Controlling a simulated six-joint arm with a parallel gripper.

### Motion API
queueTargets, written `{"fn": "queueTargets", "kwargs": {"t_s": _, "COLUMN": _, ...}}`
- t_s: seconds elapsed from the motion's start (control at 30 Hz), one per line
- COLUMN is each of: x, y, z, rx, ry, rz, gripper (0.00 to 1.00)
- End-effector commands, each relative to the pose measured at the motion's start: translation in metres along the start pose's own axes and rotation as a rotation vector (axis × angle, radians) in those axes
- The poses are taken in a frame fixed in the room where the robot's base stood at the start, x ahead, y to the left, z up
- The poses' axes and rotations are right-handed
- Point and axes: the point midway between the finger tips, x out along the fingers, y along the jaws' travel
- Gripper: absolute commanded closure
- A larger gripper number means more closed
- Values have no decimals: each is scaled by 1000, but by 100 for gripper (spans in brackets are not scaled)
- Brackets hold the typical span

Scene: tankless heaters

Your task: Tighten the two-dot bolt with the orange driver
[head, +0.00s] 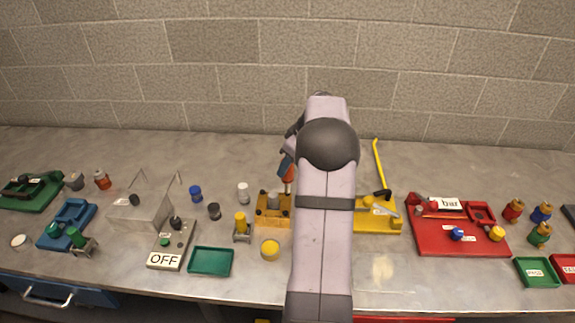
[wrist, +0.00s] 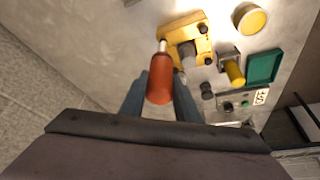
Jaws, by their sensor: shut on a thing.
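My gripper (wrist: 160,97) is shut on the orange driver (wrist: 159,86), with a blue-grey finger on either side of its handle. The driver's pale shaft points at a corner of the orange-yellow block (wrist: 184,30). The tip looks at or just above that corner; I cannot tell whether it touches a bolt. In the head view the driver (head: 286,172) stands nearly upright over the back right of the block (head: 272,221), partly hidden by my arm. Dark bolts (wrist: 201,29) show at other corners of the block, around a grey centre piece. Dot marks are too small to read.
A yellow-topped clamp (head: 241,224), a yellow round lid (head: 270,248) and a green tray (head: 211,261) lie near the block. A clear box (head: 140,212) and an OFF switch panel (head: 167,258) are left. A yellow base (head: 378,220) and red base (head: 450,245) are right.

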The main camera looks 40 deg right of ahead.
Motion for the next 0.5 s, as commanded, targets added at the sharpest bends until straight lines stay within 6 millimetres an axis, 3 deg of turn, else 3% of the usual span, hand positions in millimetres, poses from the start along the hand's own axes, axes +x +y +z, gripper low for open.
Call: {"fn": "queueTargets", "kwargs": {"t_s": 0.5, "x": 4, "y": 0, "z": 1, "rx": 0, "ry": 2, "rz": 2, "gripper": 94}}
